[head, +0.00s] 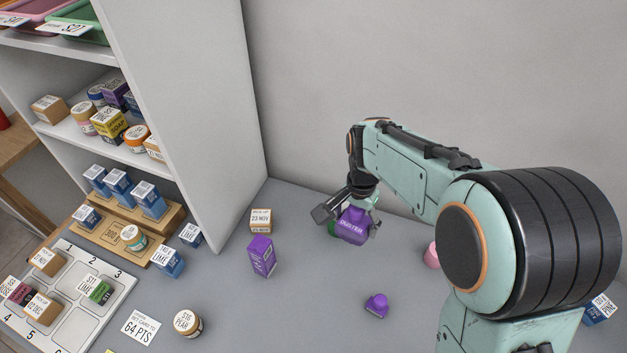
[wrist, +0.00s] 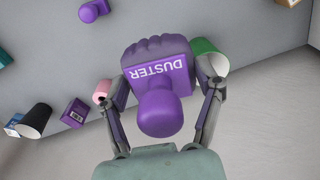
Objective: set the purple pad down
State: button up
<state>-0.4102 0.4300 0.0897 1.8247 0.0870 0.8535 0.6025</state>
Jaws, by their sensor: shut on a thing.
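The purple pad is a purple duster (head: 352,226) with a rounded knob handle and the word DUSTER on it. My gripper (wrist: 158,88) is shut on it, with one finger on each side. In the wrist view the duster (wrist: 160,72) shows knob toward the camera, its bumpy edge facing away. In the head view my gripper (head: 350,215) holds it over the back of the grey counter (head: 320,290), near the wall. I cannot tell whether its underside touches the counter.
A green object (wrist: 208,60) stands close beside the duster. A pink object (head: 431,254) is to the right, partly behind my arm. A smaller purple knobbed piece (head: 377,305) lies in front. A purple box (head: 261,256) stands left. Bare counter lies between them.

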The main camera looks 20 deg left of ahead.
jog(key=s+a+f+n, duration=0.2)
jog(key=a+f, duration=0.1)
jog(key=a, duration=0.5)
send_over(296, 215)
jog(key=f, duration=0.8)
jog(key=shift+s+d+f, duration=0.3)
jog(key=shift+s+f, duration=0.05)
jog(key=shift+s, duration=0.05)
jog(key=shift+w+a+f, duration=0.25)
jog(key=shift+w+f, duration=0.1)
jog(key=shift+f, duration=1.65)
jog(key=shift+f, duration=0.15)
jog(key=o, duration=1.2)
jog(key=shift+c, duration=0.2)
